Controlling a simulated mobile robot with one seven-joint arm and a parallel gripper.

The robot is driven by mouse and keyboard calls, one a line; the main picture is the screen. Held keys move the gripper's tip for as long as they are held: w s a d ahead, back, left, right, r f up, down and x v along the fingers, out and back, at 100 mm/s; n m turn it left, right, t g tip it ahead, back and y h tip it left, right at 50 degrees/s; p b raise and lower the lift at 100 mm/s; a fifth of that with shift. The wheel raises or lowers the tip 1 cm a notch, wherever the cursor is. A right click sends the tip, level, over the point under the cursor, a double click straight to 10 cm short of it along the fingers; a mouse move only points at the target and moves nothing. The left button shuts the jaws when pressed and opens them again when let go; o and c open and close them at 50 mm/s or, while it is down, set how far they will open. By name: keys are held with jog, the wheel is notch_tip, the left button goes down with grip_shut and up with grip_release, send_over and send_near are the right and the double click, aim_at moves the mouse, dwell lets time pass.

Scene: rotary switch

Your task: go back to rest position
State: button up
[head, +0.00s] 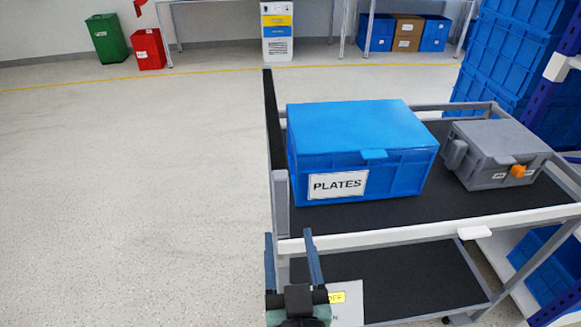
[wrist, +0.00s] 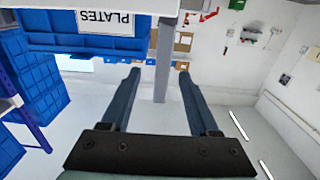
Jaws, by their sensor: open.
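My gripper (head: 291,245) is at the bottom of the head view, in front of the near left corner of the cart. Its two dark fingers are apart with nothing between them. In the wrist view the open fingers (wrist: 160,78) point toward a grey cart post (wrist: 162,60). A grey box (head: 485,172) with an orange rotary knob (head: 518,171) stands on the cart's top shelf at the right, well away from my gripper. The knob's exact setting is too small to tell.
A blue box labelled PLATES (head: 360,150) stands on the cart's black top shelf (head: 440,208). A lower shelf (head: 420,285) lies beneath. Stacked blue crates (head: 510,60) stand at the right. The floor (head: 130,200) at the left is clear.

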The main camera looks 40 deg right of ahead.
jog(key=shift+s+a, duration=0.45)
jog(key=shift+s, duration=0.15)
jog(key=w+a+r+n+t+y, duration=0.1)
jog(key=w+a+r+t, duration=0.15)
jog(key=r, duration=0.55)
jog(key=w+a+r+t+y, duration=0.1)
jog(key=w+a+r+t, duration=0.2)
jog(key=r, duration=0.6)
jog(key=w+a+r+n+t+y, duration=0.1)
jog(key=w+a+r+t, duration=0.15)
jog(key=a+r, duration=0.4)
jog(key=s+a+r+n+t+y, duration=0.25)
jog(key=a+r+y, duration=0.2)
jog(key=r, duration=0.55)
jog(key=s+a+r+n+t+y, duration=0.25)
jog(key=a+r, duration=0.25)
jog(key=r, duration=0.5)
notch_tip(320, 180, up, 18)
jog(key=p, duration=1.8)
jog(key=shift+w+f+y, duration=0.15)
jog(key=shift+w+y, duration=0.15)
